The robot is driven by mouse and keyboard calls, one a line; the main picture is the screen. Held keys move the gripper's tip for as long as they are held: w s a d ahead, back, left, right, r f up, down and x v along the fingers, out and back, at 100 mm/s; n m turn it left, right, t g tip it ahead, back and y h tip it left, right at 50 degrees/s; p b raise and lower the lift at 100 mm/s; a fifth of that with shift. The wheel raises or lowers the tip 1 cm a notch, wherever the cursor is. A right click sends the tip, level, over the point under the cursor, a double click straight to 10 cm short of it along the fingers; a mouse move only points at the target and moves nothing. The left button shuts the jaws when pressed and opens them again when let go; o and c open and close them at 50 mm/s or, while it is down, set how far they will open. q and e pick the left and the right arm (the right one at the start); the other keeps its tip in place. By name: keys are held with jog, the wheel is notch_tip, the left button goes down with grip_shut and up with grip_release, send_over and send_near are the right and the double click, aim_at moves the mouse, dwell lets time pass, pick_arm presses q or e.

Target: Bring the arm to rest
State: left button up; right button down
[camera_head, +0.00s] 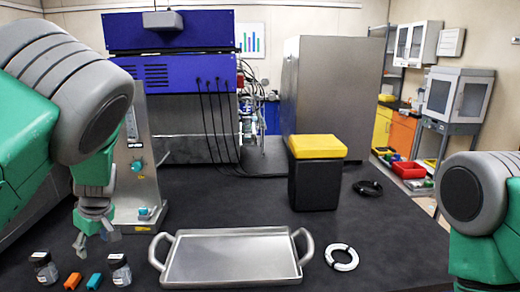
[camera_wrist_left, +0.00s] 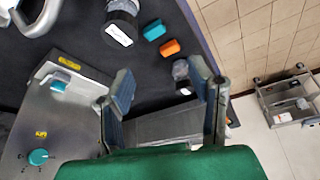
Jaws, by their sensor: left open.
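My left gripper (camera_head: 96,238) hangs from the green and grey left arm at the left of the head view. Its fingers point down and are spread, with nothing between them. It is above the table, near the small jars and blocks. In the left wrist view the two blue-padded fingers of this gripper (camera_wrist_left: 162,80) are wide apart and empty. The right arm (camera_head: 480,205) shows at the right edge of the head view, but its gripper is out of the picture.
Two small jars (camera_head: 119,270), an orange block (camera_head: 73,281) and a blue block (camera_head: 94,281) lie below the left gripper. A steel instrument (camera_head: 137,180) stands close behind it. A metal tray (camera_head: 230,258), white ring (camera_head: 341,257) and yellow-lidded black bin (camera_head: 314,182) occupy the table.

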pick_arm(q)
jog(key=s+d+f+m+g+b, duration=0.15)
jog(key=s+f+m+b, duration=0.25)
jog(key=s+f, duration=0.8)
jog(key=s+d+f+m+t+b, duration=0.15)
jog(key=s+f+m+b, duration=0.4)
jog(key=f, duration=0.95)
jog(key=s+d+f+m+h+b, duration=0.1)
jog(key=s+d+f+m+h, duration=0.1)
jog(key=s+d, duration=0.4)
jog(key=s+d+f+m+h+b, duration=0.2)
jog(key=s+d+f+m, duration=0.2)
jog(key=s, duration=0.7)
jog(key=d+f, duration=0.2)
jog(key=shift+s+d+g, duration=0.3)
jog(key=shift+s+d, duration=0.05)
jog(key=shift+d, duration=0.05)
jog(key=shift+w, duration=0.15)
